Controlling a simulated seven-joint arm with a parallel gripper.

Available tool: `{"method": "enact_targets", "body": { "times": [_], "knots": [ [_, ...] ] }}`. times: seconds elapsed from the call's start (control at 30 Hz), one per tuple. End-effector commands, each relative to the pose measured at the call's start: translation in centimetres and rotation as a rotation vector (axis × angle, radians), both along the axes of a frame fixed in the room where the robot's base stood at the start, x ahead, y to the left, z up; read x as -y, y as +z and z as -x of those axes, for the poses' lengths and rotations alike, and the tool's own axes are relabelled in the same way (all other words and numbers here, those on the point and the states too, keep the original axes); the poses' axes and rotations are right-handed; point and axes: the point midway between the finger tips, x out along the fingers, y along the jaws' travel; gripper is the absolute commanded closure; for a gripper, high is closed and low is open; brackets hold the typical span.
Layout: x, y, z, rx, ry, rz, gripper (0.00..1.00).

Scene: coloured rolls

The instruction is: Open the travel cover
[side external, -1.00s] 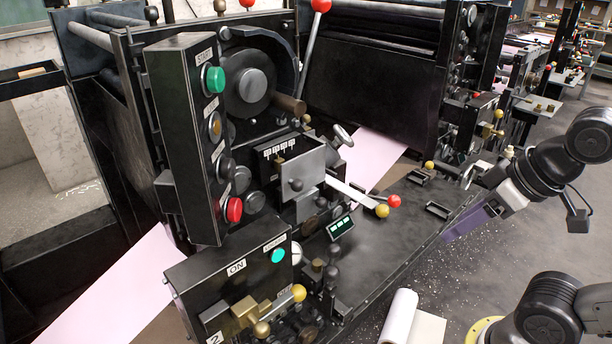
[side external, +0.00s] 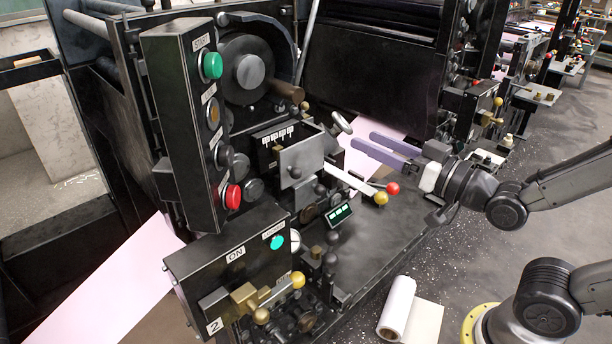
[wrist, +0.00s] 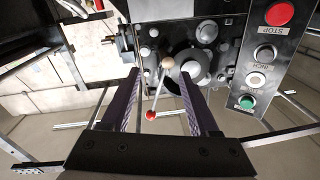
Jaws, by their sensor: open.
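A grey metal plate with a dark knob (side external: 300,168) covers the front of a small black box with white counter labels (side external: 277,136) in the side view. It looks like the travel cover, but I cannot read a label naming it. The plate looks closed. My gripper (side external: 362,142) is open and empty, with long purple fingers pointing left toward the machine. It is to the right of the plate and apart from it. In the wrist view the fingers (wrist: 160,73) frame a tan handle end (wrist: 167,62) and a red-balled lever (wrist: 150,115), seemingly beyond the tips.
A button panel (side external: 183,130) stands left of the plate. A white lever (side external: 349,178) with yellow and red balls sticks out right of it, below my fingers. A white roll (side external: 397,307) lies at the front.

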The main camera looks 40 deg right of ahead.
Motion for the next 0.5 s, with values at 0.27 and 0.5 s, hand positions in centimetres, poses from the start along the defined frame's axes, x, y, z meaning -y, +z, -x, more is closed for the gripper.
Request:
{"method": "enact_targets", "body": {
  "times": [0.27, 0.5],
  "knots": [
    [-2.2, -6.2, 2.1, 0.031, 0.074, -0.015, 0.39],
    [-3.4, -9.4, 2.6, -0.052, 0.115, 0.002, 0.39]
  ]
}}
